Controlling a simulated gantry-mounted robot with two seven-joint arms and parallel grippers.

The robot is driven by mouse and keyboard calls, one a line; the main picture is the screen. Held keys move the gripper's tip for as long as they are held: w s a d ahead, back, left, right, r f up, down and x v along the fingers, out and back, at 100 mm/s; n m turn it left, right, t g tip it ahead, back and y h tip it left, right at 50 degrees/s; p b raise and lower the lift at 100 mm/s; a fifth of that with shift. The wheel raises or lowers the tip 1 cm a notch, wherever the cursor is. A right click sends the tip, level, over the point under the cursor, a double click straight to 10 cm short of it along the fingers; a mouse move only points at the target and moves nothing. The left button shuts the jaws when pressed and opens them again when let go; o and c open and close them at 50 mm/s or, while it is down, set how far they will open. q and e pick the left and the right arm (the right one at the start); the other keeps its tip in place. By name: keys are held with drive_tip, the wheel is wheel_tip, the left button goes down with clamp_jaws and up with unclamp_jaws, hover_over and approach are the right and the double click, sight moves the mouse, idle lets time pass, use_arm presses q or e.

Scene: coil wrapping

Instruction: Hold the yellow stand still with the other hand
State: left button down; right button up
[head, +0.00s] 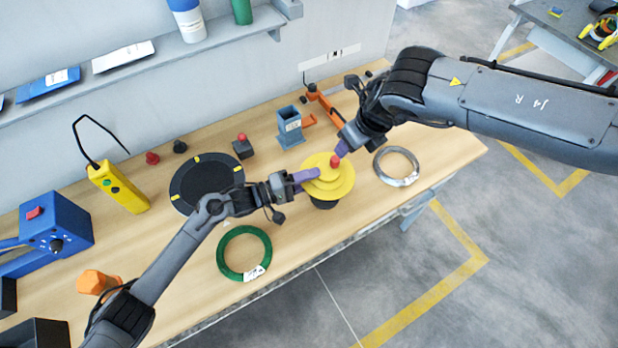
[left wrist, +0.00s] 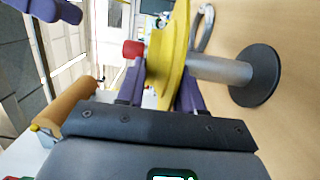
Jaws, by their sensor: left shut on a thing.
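The yellow stand (head: 345,188) has stacked round yellow plates with a red knob (head: 335,160) on top. In the left wrist view its yellow disc (left wrist: 172,45) shows edge-on, with a grey post (left wrist: 222,70) and a round black base (left wrist: 258,75). My left gripper (head: 312,174) is shut on the yellow stand, with purple fingers on either side of the disc's edge. My right gripper (head: 343,149) is just above and beside the red knob. The gap between its fingers is not clear, and I cannot tell whether it touches the knob.
A silver wire coil (head: 414,178) lies right of the stand and a green coil (head: 224,262) lies front left. A black round pad (head: 205,183), a yellow pendant (head: 120,190), a blue-grey holder (head: 289,127) and an orange tool (head: 322,102) are also on the wooden table (head: 310,240).

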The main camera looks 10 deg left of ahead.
use_arm(q)
drive_tip(key=c, duration=0.9)
unclamp_jaws()
drive_tip(key=shift+f, duration=0.45)
drive_tip(key=shift+o, duration=1.3)
drive_tip(key=shift+r, duration=0.1)
drive_tip(key=shift+a, duration=0.1)
